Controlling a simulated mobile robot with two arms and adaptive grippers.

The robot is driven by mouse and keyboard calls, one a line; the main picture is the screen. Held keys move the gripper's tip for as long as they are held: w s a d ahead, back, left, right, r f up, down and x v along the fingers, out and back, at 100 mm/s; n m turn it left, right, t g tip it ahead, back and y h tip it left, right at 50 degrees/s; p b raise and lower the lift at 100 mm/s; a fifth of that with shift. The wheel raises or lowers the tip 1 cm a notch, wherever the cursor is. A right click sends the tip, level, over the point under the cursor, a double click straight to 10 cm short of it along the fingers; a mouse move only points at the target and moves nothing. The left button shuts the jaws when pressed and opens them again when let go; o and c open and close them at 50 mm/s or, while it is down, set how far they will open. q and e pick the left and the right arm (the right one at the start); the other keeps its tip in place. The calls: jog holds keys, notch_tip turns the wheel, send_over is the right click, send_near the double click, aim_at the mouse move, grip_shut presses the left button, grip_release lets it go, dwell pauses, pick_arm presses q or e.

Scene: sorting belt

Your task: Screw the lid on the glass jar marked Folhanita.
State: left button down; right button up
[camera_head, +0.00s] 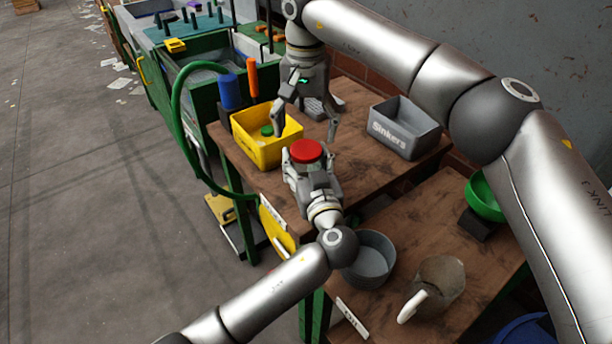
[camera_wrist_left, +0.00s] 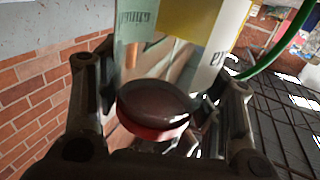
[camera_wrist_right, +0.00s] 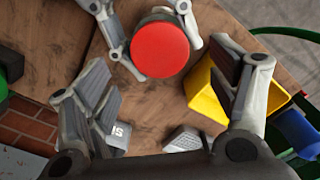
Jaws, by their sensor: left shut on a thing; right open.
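A round red lid (camera_head: 306,150) is in my left gripper (camera_head: 305,160), above the near end of the brown table. The left wrist view shows the red lid (camera_wrist_left: 152,124) between the fingers, with its dark inner face visible. The right wrist view shows its red top (camera_wrist_right: 160,49) from above. I cannot make out a glass jar or the name Folhanita; any jar under the lid is hidden or too clear to tell. My right gripper (camera_head: 306,128) is open and empty, its fingers pointing down, just behind the lid.
A yellow bin (camera_head: 285,148) holding a green item stands behind the lid, to the left. A grey bin (camera_head: 405,145) marked Sinkers is at the right. A grey bucket (camera_head: 369,262), a jug (camera_head: 448,275) and a green bowl (camera_head: 487,190) are nearer. A green hose (camera_head: 176,125) curves at the left.

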aim_at(306, 148)
jog(key=shift+r, duration=0.15)
jog(key=shift+r, duration=1.75)
jog(key=shift+f, duration=4.05)
